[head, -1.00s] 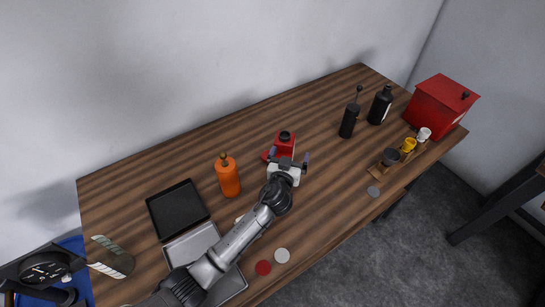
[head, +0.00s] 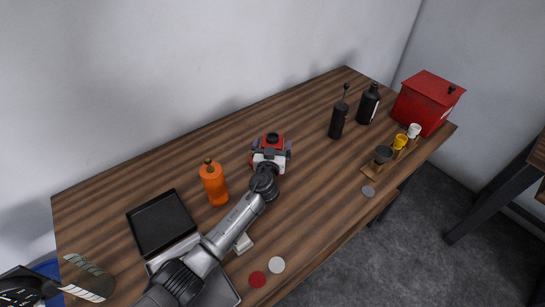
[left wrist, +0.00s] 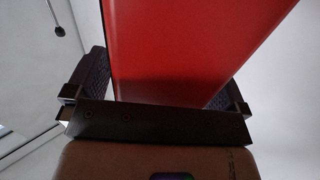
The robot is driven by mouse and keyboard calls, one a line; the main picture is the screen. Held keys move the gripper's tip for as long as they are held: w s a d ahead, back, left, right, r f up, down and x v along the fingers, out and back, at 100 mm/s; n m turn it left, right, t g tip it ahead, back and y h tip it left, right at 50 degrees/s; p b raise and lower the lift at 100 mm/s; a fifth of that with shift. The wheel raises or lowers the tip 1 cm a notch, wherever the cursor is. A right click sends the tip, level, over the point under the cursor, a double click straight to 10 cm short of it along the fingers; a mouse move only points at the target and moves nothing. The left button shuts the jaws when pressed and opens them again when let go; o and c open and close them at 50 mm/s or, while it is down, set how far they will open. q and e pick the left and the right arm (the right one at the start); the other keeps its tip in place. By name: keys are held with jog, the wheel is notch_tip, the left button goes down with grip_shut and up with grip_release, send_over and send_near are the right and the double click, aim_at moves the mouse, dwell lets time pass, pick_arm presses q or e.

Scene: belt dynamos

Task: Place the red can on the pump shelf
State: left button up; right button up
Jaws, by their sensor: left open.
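The red can (head: 275,142) with a black cap stands on the wooden table, beyond my left forearm. My left gripper (head: 271,150) is open, with one finger on each side of the can. In the left wrist view the can's red side (left wrist: 190,50) fills the space between the open fingers. A gap shows at the left finger; contact at the right finger is unclear. The can's lower part is hidden by the gripper in the head view. I cannot make out the pump shelf with certainty. My right gripper is not in view.
An orange bottle (head: 214,185) stands left of my gripper, near a black tray (head: 161,222).

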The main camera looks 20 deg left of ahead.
pick_arm(q)
jog(key=shift+w, duration=0.15)
jog(key=shift+c, duration=0.3)
jog(key=c, duration=1)
jog(key=shift+r, duration=0.1)
jog(key=shift+c, duration=1.1)
